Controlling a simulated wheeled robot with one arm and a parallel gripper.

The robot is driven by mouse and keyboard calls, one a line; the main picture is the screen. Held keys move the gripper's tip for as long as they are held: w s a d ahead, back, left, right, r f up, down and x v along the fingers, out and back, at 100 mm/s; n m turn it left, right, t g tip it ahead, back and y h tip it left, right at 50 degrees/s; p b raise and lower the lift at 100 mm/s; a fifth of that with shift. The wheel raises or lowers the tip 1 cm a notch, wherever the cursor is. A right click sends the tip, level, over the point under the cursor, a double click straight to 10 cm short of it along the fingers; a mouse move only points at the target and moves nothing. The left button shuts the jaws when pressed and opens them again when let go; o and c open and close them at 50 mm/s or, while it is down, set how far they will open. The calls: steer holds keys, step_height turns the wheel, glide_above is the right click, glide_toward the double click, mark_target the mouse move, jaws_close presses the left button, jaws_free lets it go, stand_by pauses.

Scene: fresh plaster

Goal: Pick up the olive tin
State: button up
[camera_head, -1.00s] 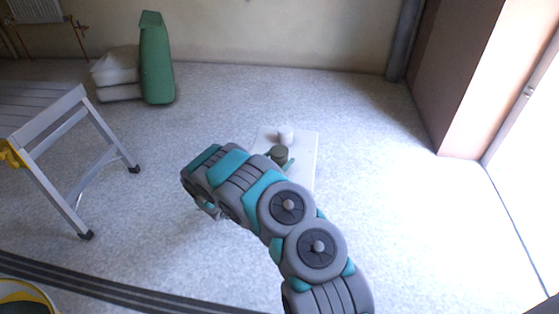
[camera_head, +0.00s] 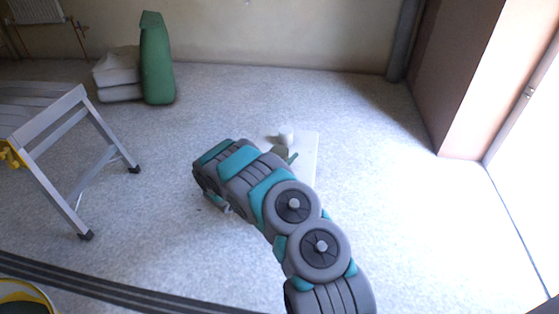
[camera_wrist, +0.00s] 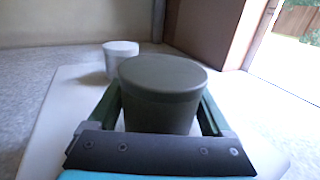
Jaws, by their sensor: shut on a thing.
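The olive tin (camera_wrist: 160,88), a dark green-grey cylinder with a lid, stands upright between the two green fingers of my gripper (camera_wrist: 162,106) in the wrist view. My gripper is shut on it, one finger along each side. The dark palm bar hides the tin's base, so I cannot tell whether it touches the board below. In the head view the tin (camera_head: 279,150) shows only in small part behind my arm, with a green finger of my gripper (camera_head: 290,157) beside it.
A white tin (camera_wrist: 121,60) stands behind and left of the olive tin, on a white board (camera_wrist: 60,118). A metal work platform (camera_head: 85,130) stands at left. A green bag (camera_head: 156,60) and white sacks (camera_head: 118,70) are by the back wall. The floor at right is clear.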

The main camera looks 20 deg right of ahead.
steer(key=c, duration=0.6)
steer(key=shift+r, duration=0.15)
